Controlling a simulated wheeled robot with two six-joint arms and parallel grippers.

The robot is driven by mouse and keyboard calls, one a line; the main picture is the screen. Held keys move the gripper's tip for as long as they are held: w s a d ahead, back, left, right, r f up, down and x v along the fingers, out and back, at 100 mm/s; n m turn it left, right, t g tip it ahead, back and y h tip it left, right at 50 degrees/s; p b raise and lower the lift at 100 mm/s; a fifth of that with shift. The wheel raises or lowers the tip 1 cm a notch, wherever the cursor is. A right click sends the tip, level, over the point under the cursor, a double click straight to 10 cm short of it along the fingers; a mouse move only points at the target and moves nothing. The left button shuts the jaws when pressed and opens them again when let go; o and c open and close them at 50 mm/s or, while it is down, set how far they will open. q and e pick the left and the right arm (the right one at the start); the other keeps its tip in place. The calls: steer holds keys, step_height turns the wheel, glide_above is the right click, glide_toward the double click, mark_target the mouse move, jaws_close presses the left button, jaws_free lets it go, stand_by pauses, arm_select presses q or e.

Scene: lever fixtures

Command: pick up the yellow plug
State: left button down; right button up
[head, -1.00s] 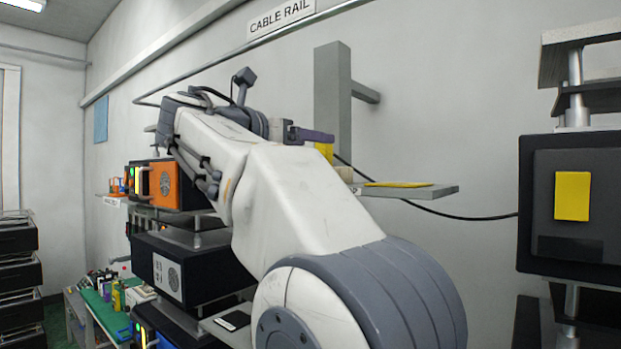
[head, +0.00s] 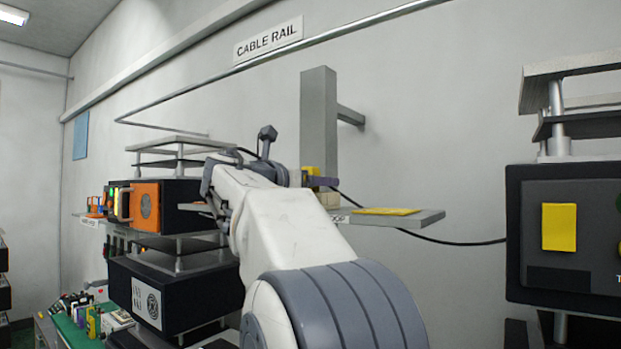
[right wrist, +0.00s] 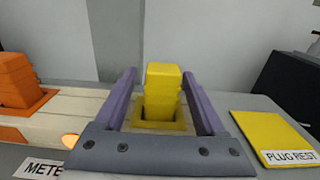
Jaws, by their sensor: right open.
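The yellow plug (right wrist: 162,90) stands upright in a yellow-rimmed socket in the right wrist view. In the head view it is a small yellow block (head: 309,176) by the grey post, partly hidden by my arm. My right gripper (right wrist: 159,75) is open, with one purple finger on each side of the plug. Gaps show between the fingers and the plug, and they do not look closed on it. In the head view most of the right gripper is hidden behind its own wrist. My left gripper is in neither view.
An orange plug (right wrist: 22,85) sits left of the gripper in the right wrist view. A yellow pad (right wrist: 275,138) labelled PLUG REST lies to the right. In the head view, a grey post (head: 318,120) rises behind the plug, and a black cable (head: 420,236) runs right.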

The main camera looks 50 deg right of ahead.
steer(key=shift+d, duration=0.6)
jaws_close()
steer(key=shift+r, duration=0.1)
